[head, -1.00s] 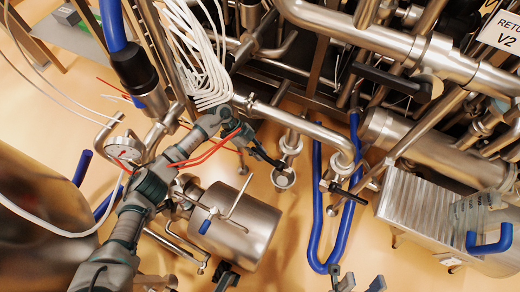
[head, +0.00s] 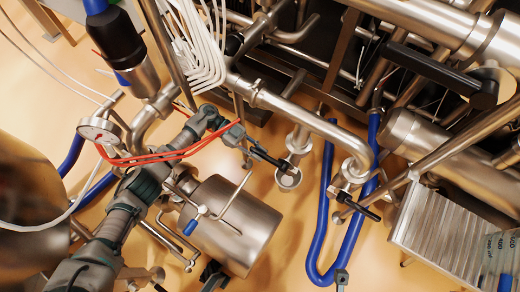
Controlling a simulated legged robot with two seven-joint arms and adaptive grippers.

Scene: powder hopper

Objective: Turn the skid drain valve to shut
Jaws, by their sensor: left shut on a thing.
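My left gripper (head: 244,140) reaches in from the left on my grey arm and is shut on the black lever handle (head: 270,160) of a small valve. The handle slants down to the right, beside a short steel pipe stub (head: 288,177) with a round open end. The gripper partly hides the valve body and the near end of the lever. A grey tip (head: 342,278) at the bottom edge may be part of my right gripper; too little shows to tell its jaws.
A second black-handled valve (head: 358,207) sits to the right, near a looped blue hose (head: 319,235). A pressure gauge (head: 100,130) and white cables (head: 203,55) are near the arm. A ribbed metal box (head: 435,235) stands at right.

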